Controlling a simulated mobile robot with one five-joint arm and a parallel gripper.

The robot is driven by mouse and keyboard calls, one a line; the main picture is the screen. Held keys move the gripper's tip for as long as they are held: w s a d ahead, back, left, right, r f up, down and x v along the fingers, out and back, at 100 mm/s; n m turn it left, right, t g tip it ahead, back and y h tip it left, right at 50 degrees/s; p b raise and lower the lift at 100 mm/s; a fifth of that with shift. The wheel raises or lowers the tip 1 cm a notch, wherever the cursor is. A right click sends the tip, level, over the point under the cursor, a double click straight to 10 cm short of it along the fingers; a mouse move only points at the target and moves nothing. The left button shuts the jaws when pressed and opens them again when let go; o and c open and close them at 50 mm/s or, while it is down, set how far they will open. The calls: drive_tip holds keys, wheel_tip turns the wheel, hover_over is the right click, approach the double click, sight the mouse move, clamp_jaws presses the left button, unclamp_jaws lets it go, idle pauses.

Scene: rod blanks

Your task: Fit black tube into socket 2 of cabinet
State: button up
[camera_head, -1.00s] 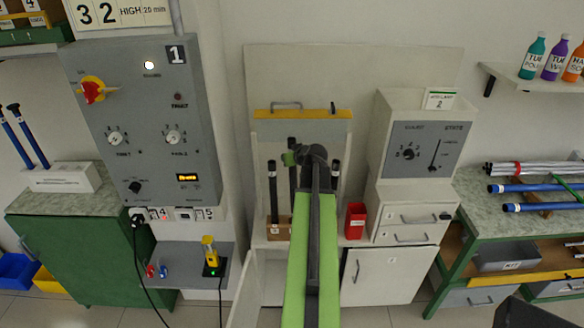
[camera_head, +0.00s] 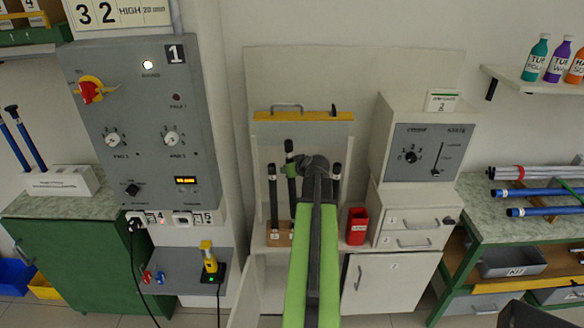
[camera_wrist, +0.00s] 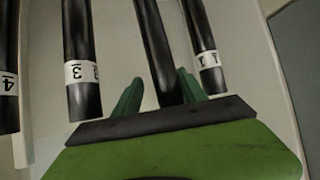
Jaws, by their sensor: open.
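The black tube (camera_head: 293,192) stands roughly upright in the open cabinet (camera_head: 321,132), second from the left, and its top reaches above its neighbours. In the wrist view the tube (camera_wrist: 158,45) passes between the two green fingers of my gripper (camera_wrist: 155,92). The fingers are spread, with a gap on either side of the tube. In the head view my gripper (camera_head: 290,158) is near the tube's upper part, partly behind my dark wrist. The tube's lower end and its socket are too small to judge.
Other black tubes stand to the left (camera_head: 273,195) and right (camera_head: 337,172), close to my gripper; the wrist view shows white number bands on them. A tan block (camera_head: 279,240) is at the base. A red cup (camera_head: 357,226) stands right, beside a drawer unit (camera_head: 415,225).

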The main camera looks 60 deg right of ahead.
drive_tip(key=p+v, duration=0.5)
drive_tip(key=v, duration=0.5)
drive_tip(key=shift+s+r, duration=0.25)
drive_tip(key=shift+r, duration=0.05)
drive_tip(key=shift+d, duration=0.1)
